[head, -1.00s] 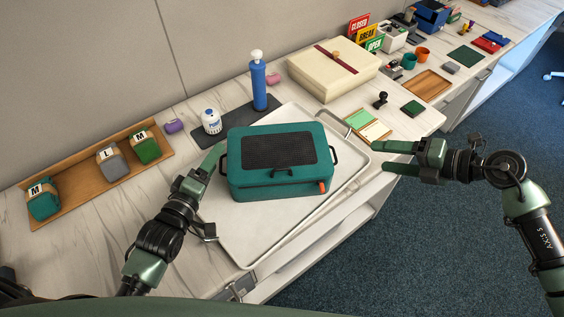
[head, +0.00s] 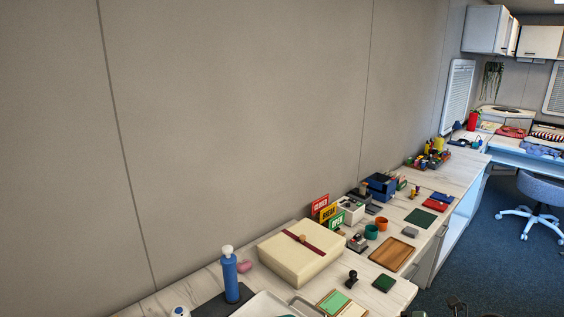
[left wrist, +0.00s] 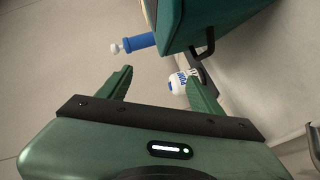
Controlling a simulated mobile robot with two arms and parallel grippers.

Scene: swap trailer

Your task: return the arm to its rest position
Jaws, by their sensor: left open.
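My left gripper (left wrist: 158,84) shows in the left wrist view with its two green fingers apart and nothing between them. A teal case (left wrist: 225,22) with a dark handle stands beyond the fingers at the top of that view. The left arm is out of the head view. At the bottom edge of the head view, small dark parts of my right arm (head: 455,306) show, but its gripper fingers are below the picture.
A blue pump bottle (head: 231,280) and a white labelled bottle (left wrist: 178,83) stand near the case. A cream box (head: 300,262), a wooden tray (head: 391,254) and small signs (head: 328,211) line the counter. A chair (head: 540,205) stands on open floor at the right.

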